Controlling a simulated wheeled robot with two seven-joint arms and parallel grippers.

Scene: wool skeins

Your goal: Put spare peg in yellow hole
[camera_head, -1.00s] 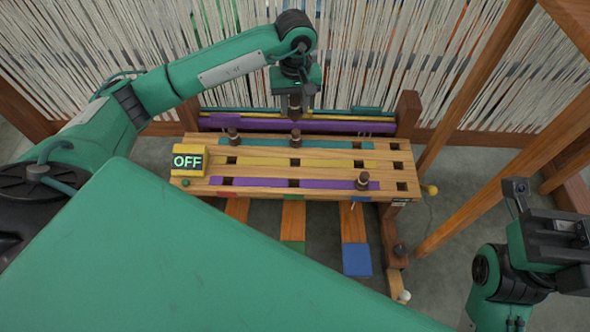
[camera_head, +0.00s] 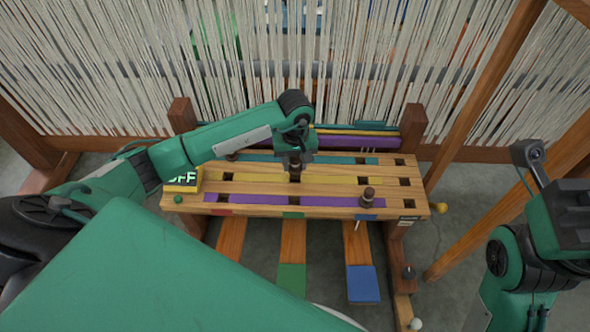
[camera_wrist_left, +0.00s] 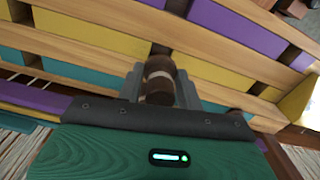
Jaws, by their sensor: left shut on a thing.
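My left gripper (camera_head: 295,163) is over the middle of the wooden board and shut on a brown peg with a pale band (camera_head: 295,174). In the left wrist view the peg (camera_wrist_left: 160,80) is between the fingers. Its end lies against the dark middle hole (camera_wrist_left: 159,48) of the yellow row (camera_wrist_left: 90,27). I cannot tell whether the peg has entered that hole. Another peg (camera_head: 368,195) stands in the purple row at the right. A peg in the teal row at the left (camera_head: 232,156) is partly covered by my arm. My right gripper (camera_head: 565,215) is at the right edge, its fingers unclear.
The yellow box reading OFF (camera_head: 182,182) sits at the board's left end, partly behind my arm. Wooden pedals with green (camera_head: 291,280) and blue (camera_head: 363,284) ends lie in front. Pale warp threads (camera_head: 200,60) hang behind. Slanted wooden posts (camera_head: 485,100) stand at right.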

